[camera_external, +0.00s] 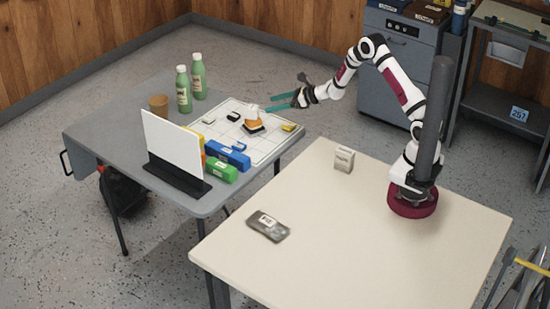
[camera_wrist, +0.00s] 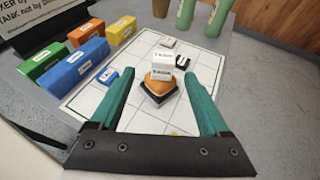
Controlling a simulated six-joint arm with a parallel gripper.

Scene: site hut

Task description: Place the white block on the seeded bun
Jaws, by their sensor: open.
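The white block (camera_external: 252,110), with dark print on its side, sits on top of the orange-brown bun (camera_external: 252,123); the bun's seeds are too small to make out. In the wrist view the white block (camera_wrist: 163,66) appears to rest on the bun (camera_wrist: 159,83), which lies on a dark square base (camera_wrist: 157,95). My gripper (camera_external: 267,103) is open, with its teal fingers just right of the block in the outside view. In the wrist view my gripper (camera_wrist: 158,74) has one finger on either side of the block and bun, with clear gaps; it holds nothing.
The white gridded board (camera_external: 212,131) carries small black, white and yellow pieces. Blue (camera_external: 228,155), green (camera_external: 221,170) and yellow (camera_wrist: 122,29) blocks stand along its side near an upright white panel (camera_external: 171,145). Two green bottles (camera_external: 183,90) and a brown cup (camera_external: 158,104) stand behind.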

